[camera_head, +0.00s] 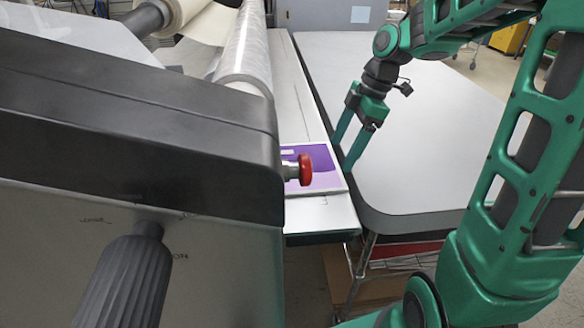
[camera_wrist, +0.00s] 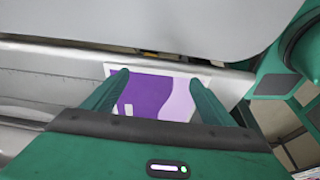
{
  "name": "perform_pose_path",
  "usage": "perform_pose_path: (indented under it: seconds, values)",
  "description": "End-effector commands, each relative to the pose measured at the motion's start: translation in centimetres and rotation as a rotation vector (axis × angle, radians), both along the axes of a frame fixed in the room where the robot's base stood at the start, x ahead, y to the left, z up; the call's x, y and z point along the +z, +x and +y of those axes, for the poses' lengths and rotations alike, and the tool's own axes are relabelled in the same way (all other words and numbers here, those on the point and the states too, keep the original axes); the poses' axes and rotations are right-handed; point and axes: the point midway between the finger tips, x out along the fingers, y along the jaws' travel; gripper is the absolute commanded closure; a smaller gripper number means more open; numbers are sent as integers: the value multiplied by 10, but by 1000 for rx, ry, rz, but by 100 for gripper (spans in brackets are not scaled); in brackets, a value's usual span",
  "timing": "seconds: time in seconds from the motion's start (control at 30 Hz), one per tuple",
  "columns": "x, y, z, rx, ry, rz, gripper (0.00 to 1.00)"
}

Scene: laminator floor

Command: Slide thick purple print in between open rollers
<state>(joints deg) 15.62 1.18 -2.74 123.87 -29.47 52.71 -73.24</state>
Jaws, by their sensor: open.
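The purple print (camera_head: 325,180), white-bordered with dark and light purple areas, lies flat on the laminator's feed table (camera_head: 318,215), partly hidden by a red button. It also shows in the wrist view (camera_wrist: 155,95), between my fingers. My gripper (camera_head: 342,158) is open and empty, with its fingertips pointing down near the print's right edge. In the wrist view my gripper (camera_wrist: 160,78) has one finger toward each side of the print; I cannot tell whether they touch it. A film-wrapped roller (camera_head: 247,50) runs along the machine; the gap between the rollers is hidden.
The red button (camera_head: 305,170) sticks out from the laminator's black side housing (camera_head: 140,130) over the print. A grey-topped table (camera_head: 430,135) stands close along the feed table's right, with a narrow gap between. Its top is clear. A ribbed handle (camera_head: 125,280) is at the front left.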

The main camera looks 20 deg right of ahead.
Motion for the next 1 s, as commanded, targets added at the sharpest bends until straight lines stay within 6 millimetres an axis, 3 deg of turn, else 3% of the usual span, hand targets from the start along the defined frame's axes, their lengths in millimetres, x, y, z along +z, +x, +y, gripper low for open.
perform_pose_path:
  seconds: [1.0]
  values:
    - [-13,0,0,0,1,1,22]
